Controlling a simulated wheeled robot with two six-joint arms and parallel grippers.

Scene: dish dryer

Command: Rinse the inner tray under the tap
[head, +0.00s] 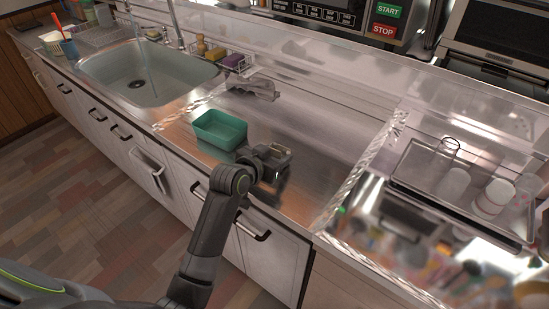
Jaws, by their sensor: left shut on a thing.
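The inner tray looks to be the green rectangular tray (216,141), open side up, over the steel counter right of the sink. My left gripper (250,154) is at the tray's near right corner and is shut on it; the fingertips are partly hidden by my wrist. I cannot tell whether the tray touches the counter. The tap (176,22) rises at the back of the sink (125,92), to the left of the tray. My right gripper is not in view.
A grey metal object (252,88) lies behind the tray. Sponges and a purple caddy (235,62) stand behind the sink's right end. A wire-edged tray (408,178) with white cups is at the right. The counter right of my gripper is clear.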

